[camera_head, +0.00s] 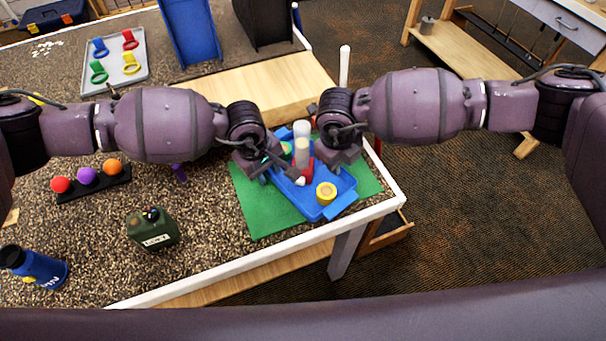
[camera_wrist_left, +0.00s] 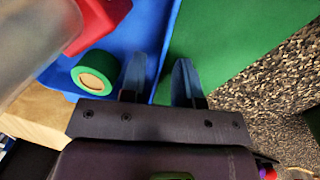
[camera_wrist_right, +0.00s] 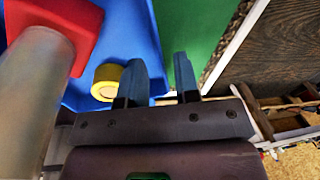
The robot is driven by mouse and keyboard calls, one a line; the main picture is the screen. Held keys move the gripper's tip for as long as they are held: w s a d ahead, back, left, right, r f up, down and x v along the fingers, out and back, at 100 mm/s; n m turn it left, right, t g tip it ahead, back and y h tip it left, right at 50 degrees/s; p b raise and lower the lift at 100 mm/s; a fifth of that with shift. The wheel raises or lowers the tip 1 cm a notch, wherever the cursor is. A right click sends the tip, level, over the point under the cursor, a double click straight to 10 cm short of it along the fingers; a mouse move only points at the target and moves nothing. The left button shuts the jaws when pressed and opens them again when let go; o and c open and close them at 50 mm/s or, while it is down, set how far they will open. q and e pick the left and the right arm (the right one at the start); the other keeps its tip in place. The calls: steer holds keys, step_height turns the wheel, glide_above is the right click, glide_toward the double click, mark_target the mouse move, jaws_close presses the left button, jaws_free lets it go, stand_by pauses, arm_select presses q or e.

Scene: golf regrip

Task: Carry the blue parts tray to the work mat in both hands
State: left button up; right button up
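The blue parts tray (camera_head: 347,187) lies over the green work mat (camera_head: 258,212) at the table's right corner, turned slightly; I cannot tell whether its base touches the mat everywhere. It holds a pale upright cylinder (camera_head: 302,150) by a red part (camera_head: 307,172), a yellow roll (camera_head: 326,193) and a green roll (camera_wrist_left: 92,72). My left gripper (camera_wrist_left: 160,75) and my right gripper (camera_wrist_right: 162,68) are at opposite sides of the tray. Each has parted fingers straddling the rim, with green mat showing between rim and outer finger. The arms hide part of the tray's far end.
A green canister (camera_head: 152,230), a blue bottle (camera_head: 38,267) and a black holder with coloured balls (camera_head: 87,177) stand to the left. A grey tray of coloured rings (camera_head: 120,68) and blue and black bins (camera_head: 190,32) are behind. The white table edge (camera_head: 270,240) is close to the mat.

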stand_by(0.3)
arm_select(q)
step_height(320, 180, up, 12)
steer(key=a, duration=0.1)
steer(key=shift+s+a, duration=0.3)
steer(key=shift+a, duration=0.05)
arm_select(e)
step_height(320, 180, up, 12)
steer(key=a, duration=0.1)
steer(key=shift+s+a, duration=0.25)
steer(key=shift+s, duration=0.05)
arm_select(q)
steer(key=shift+f, duration=0.1)
arm_select(e)
steer(key=shift+f, duration=0.1)
stand_by(0.4)
